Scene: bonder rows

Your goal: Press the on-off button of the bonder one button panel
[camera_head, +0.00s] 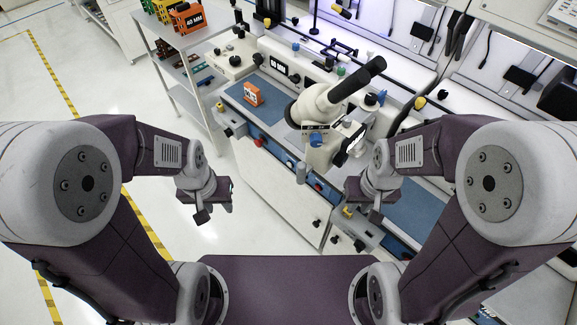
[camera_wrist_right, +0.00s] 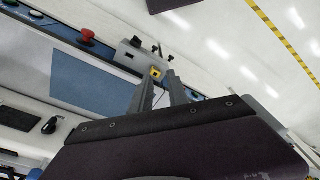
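A blue button panel strip runs along the bench front below the microscope (camera_head: 322,105). It carries a red button (camera_head: 258,141) on its left part and another red button (camera_head: 318,187) further right. I cannot tell which part belongs to bonder one. My left gripper (camera_head: 202,216) hangs over the floor, left of the bench, apart from it; its opening is not clear. My right gripper (camera_head: 375,216) is near the bench front. In the right wrist view its two fingers (camera_wrist_right: 160,82) stand apart and empty, pointing toward a grey box with a yellow button. A red button (camera_wrist_right: 87,35) shows there too.
An orange block (camera_head: 253,94) stands on a blue mat (camera_head: 238,98). A shelf rack (camera_head: 192,95) with coloured holders is at the back left. The floor at left is clear, with yellow-black tape (camera_head: 60,88). The grey box (camera_wrist_right: 132,53) sits at the panel's end.

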